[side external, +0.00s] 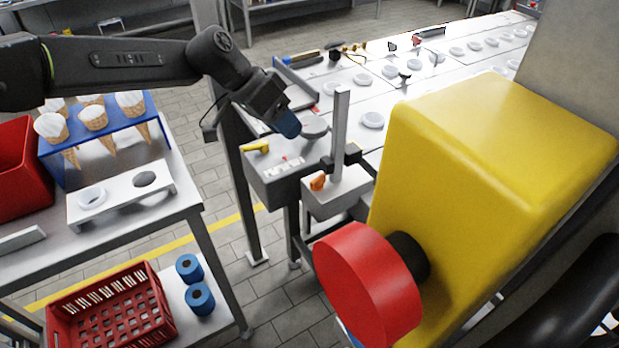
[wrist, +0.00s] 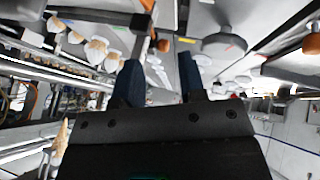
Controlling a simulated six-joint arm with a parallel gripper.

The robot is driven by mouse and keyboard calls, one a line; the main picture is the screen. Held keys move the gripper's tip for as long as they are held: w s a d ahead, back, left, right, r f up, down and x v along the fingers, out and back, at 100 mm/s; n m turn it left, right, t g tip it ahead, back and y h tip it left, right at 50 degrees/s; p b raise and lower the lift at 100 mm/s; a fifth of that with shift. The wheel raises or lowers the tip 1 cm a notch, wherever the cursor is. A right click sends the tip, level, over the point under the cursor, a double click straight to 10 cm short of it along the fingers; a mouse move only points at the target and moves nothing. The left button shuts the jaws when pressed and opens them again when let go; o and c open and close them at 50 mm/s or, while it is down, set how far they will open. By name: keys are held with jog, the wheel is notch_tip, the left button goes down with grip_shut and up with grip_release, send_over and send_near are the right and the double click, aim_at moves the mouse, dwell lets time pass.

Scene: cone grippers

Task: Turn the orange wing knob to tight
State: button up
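The orange wing knob (side external: 318,182) sits on the front of a light grey block (side external: 338,195) beside an upright grey post, in the middle of the side view. My gripper (side external: 290,127) hangs above and to the left of it, its blue fingers angled down near a grey round disc (side external: 313,129). The knob and gripper are apart. In the wrist view, the two dark blue fingers (wrist: 159,78) stand apart with nothing held between them. Small orange parts show beyond them, and I cannot tell which is the wing knob. The knob's exact angle is too small to read.
A grey box with a yellow handle (side external: 255,147) stands left of the knob. A yellow housing with a big red button (side external: 367,285) fills the near right. A blue rack of cones (side external: 95,140) and a red crate (side external: 110,312) are at left. The white table (side external: 400,110) lies behind.

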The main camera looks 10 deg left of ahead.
jog(key=s+a+r+n+t+h, duration=0.1)
jog(key=s+r+t+h, duration=0.15)
jog(key=s+t, duration=1.2)
send_near(311, 184)
jog(key=shift+g, duration=0.45)
jog(key=x, duration=1)
jog(key=shift+w+a+r, duration=0.1)
jog(key=shift+r, duration=0.3)
jog(key=shift+c, duration=0.5)
grip_shut()
